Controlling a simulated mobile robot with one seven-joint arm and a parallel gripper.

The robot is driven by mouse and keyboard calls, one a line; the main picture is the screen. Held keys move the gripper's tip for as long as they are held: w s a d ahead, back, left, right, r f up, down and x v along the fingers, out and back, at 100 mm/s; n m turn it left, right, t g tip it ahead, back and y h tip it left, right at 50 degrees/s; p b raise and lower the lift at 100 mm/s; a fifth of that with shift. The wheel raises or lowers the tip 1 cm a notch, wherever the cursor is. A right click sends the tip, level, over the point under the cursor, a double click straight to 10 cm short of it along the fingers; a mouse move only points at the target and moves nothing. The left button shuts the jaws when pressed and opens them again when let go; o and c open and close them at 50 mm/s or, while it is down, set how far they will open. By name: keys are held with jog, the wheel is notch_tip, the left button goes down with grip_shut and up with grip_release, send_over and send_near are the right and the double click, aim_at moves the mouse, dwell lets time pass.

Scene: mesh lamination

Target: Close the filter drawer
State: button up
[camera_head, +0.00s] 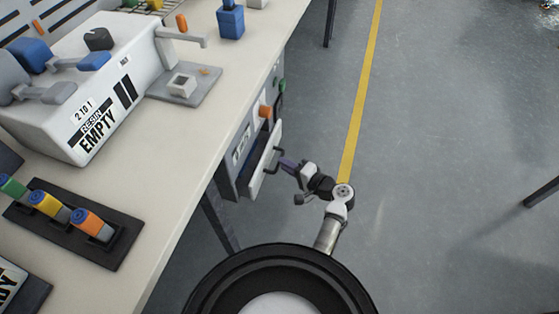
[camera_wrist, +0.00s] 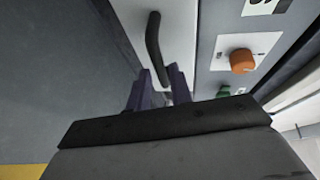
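The filter drawer (camera_head: 263,165) is a white-fronted drawer in the grey cabinet under the bench edge. In the head view its front stands out from the cabinet, so it is partly open. Its dark bar handle (camera_wrist: 155,50) shows in the wrist view, running down toward the fingertips. My gripper (camera_head: 287,163) is at the handle, on the outer side of the drawer front. In the wrist view its two purple fingers (camera_wrist: 158,88) are apart, with the lower end of the handle between or just beyond them. I cannot tell whether they touch it.
The cabinet has an orange knob (camera_wrist: 242,61) and a green button (camera_wrist: 223,91) beside the drawer. The white bench top (camera_head: 190,150) above carries a resin machine (camera_head: 85,95) and a dark rack (camera_head: 75,225) of coloured items. Open grey floor (camera_head: 430,150) lies to the right.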

jog(key=shift+x, duration=1.7)
grip_shut()
